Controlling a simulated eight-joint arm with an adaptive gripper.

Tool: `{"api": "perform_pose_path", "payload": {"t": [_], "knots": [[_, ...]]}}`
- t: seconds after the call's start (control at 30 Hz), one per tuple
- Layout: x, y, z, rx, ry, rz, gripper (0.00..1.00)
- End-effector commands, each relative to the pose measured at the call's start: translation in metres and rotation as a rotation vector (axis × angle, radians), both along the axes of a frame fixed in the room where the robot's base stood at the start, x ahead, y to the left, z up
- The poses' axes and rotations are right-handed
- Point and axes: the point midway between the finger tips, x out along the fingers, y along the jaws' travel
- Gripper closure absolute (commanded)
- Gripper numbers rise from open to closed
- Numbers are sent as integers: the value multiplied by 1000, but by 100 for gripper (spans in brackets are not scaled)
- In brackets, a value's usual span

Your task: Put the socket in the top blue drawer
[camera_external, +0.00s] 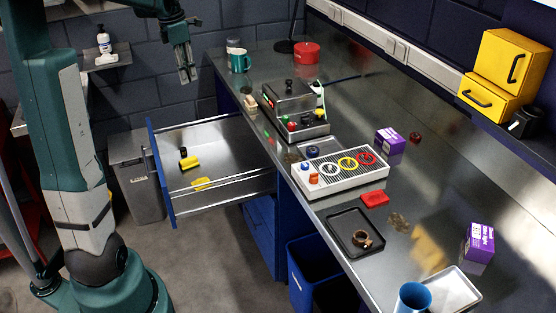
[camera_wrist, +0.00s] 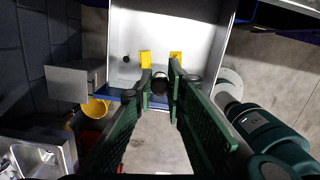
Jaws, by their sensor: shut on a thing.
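My gripper (camera_external: 188,76) is raised high over the far side of the open top blue drawer (camera_external: 159,170), well above it. In the wrist view my gripper (camera_wrist: 160,80) is shut on a small dark round thing, which looks to be the socket (camera_wrist: 159,86), held between the fingertips. The socket cannot be made out in the external view. The drawer is pulled out and its grey tray lies beyond the fingertips in the wrist view (camera_wrist: 188,30). Yellow pieces (camera_external: 190,162) and a small black thing (camera_external: 183,152) lie in the drawer.
The metal bench (camera_external: 330,227) to the right holds a white-and-grey control box (camera_external: 341,172), a black tray (camera_external: 352,231) and purple boxes (camera_external: 389,140). A grey bin (camera_external: 136,185) stands left of the drawer. A soap bottle (camera_external: 104,44) stands on a small ledge behind.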

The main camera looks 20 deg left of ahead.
Motion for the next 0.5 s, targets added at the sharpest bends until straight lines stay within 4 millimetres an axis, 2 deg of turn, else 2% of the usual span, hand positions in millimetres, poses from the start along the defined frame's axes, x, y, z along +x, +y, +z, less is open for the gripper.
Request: {"api": "perform_pose_path", "payload": {"t": [0.03, 0.2, 0.5], "knots": [[-11, 6, -4, 0, 0, 19, 99], [-33, 19, -8, 0, 0, 61, 99], [-63, 35, -17, -1, -1, 119, 99]]}}
